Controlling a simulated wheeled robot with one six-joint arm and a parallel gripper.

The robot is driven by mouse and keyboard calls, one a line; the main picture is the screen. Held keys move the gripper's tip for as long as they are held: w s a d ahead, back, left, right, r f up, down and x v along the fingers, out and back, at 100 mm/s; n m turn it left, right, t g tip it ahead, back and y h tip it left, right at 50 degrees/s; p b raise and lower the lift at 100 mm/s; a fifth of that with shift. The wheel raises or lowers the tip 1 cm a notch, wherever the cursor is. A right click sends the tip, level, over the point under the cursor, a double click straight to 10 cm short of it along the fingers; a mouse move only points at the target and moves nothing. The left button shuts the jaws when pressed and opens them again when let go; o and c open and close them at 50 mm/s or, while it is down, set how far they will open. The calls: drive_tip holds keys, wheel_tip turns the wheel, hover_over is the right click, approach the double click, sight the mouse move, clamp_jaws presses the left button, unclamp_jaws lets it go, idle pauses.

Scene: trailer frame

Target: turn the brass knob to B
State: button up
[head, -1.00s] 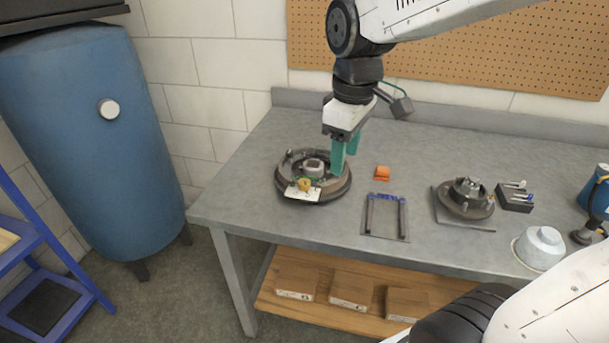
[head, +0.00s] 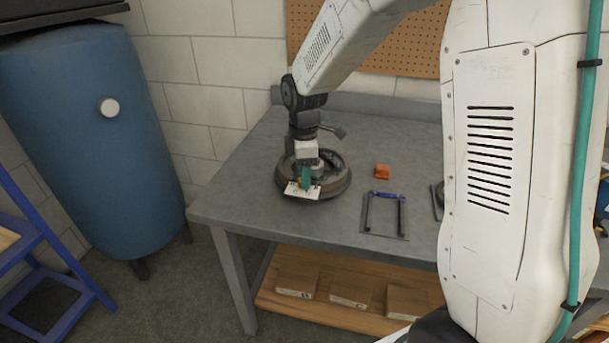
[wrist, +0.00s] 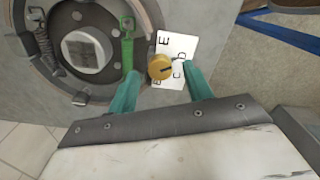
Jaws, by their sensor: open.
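The brass knob (wrist: 160,67) sits by a white card (wrist: 176,46) printed with letters. In the wrist view E, D and C are readable, and a partly hidden letter shows below the knob. A dark line on the knob points right, roughly toward D and C. My gripper (wrist: 162,76) is open, with one teal finger on each side of the knob; I cannot tell whether they touch it. In the head view my gripper (head: 305,178) is over the front of the round drum assembly (head: 338,184), mostly hiding the knob above the card (head: 291,190).
An orange block (head: 382,171) and a dark U-shaped frame (head: 385,215) are on the grey bench (head: 240,190) to the right. My arm hides the bench's right side.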

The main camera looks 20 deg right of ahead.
drive_tip(key=shift+f, duration=0.7)
drive_tip(key=c, duration=1)
